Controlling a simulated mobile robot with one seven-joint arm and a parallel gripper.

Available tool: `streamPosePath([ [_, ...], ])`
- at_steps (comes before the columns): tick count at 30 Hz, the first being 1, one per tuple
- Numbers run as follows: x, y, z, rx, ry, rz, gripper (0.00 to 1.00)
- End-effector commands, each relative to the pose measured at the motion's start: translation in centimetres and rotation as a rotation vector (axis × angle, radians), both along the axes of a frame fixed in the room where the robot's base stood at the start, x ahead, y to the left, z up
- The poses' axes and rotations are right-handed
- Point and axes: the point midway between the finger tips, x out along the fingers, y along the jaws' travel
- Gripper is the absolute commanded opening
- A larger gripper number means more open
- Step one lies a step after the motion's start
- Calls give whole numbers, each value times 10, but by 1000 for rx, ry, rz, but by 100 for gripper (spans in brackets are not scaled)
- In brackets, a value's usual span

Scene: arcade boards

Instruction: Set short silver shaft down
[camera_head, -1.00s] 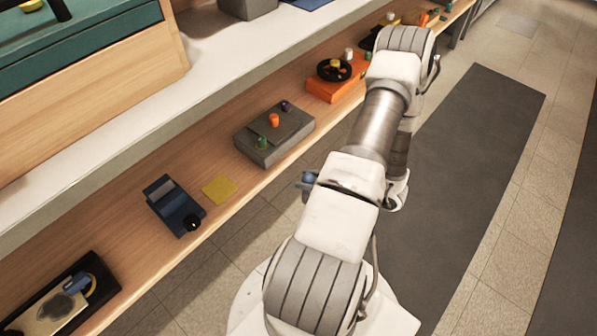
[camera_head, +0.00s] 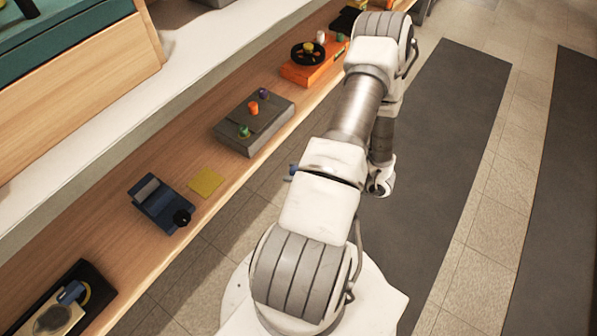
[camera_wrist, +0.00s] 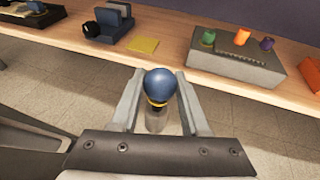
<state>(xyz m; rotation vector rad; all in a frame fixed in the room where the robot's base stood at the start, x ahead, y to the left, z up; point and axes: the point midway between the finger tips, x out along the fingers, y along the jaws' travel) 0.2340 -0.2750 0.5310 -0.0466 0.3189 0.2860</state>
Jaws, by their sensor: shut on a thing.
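The short silver shaft (camera_wrist: 156,121) is upright between my gripper's fingers in the wrist view. It has a round blue knob (camera_wrist: 160,84) and a thin yellow ring on top. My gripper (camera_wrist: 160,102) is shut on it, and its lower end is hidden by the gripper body. The pair hangs over the tiled floor, in front of the wooden shelf's edge. In the head view only a bit of the blue knob (camera_head: 293,170) shows at the left of my arm.
On the wooden shelf (camera_head: 107,228) stand a dark blue device (camera_head: 160,203), a flat yellow square (camera_head: 205,183), a grey box (camera_head: 253,125) with green, orange and purple pegs, and an orange box (camera_head: 312,68). Bare wood lies around the yellow square. A dark mat (camera_head: 440,150) lies on the floor.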

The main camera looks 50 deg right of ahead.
Motion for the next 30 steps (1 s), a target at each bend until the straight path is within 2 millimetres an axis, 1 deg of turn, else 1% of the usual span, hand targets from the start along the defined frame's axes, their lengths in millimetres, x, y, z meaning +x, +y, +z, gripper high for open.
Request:
streamPosePath([
  [30,91,46,1,1,-3,2,0],
])
